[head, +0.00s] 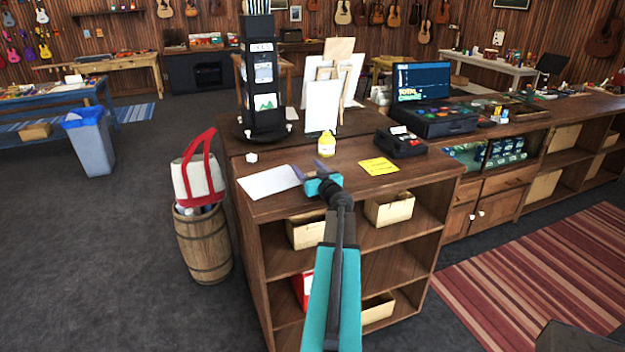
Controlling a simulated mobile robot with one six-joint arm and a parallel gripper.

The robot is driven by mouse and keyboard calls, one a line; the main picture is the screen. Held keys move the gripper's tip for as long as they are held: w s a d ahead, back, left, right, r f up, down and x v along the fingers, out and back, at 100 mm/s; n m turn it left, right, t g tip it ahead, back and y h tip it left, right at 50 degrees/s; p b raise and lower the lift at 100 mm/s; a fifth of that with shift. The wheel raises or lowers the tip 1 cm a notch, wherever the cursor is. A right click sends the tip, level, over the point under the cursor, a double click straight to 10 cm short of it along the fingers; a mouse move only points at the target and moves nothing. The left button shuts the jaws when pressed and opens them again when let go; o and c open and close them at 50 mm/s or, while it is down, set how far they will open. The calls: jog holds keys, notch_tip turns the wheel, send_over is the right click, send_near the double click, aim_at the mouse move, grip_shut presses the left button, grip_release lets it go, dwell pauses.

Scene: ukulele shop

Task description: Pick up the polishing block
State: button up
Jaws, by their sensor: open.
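My gripper (308,169) is open over the front part of the wooden counter (278,207), its fingers pointing away from me. Nothing shows between the fingers. I cannot pick out the polishing block for certain. A small whitish lump (251,157) on the counter's left side, left of my gripper and apart from it, could be it, but it is too small to tell. A white sheet (269,181) lies flat just left of the fingers. My arm hides part of the counter's front edge.
A black rotating rack (261,75) and a white panel (322,106) stand behind. A yellow note (379,166) and a black card terminal (400,143) are to the right. A barrel (203,243) with a tote bag (196,178) stands left of the counter.

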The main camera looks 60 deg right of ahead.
jog(key=c, duration=1.2)
jog(key=shift+o, duration=0.2)
jog(key=shift+w+a+r+b, duration=0.1)
jog(key=shift+a+r+b, duration=0.1)
jog(key=shift+b, duration=0.8)
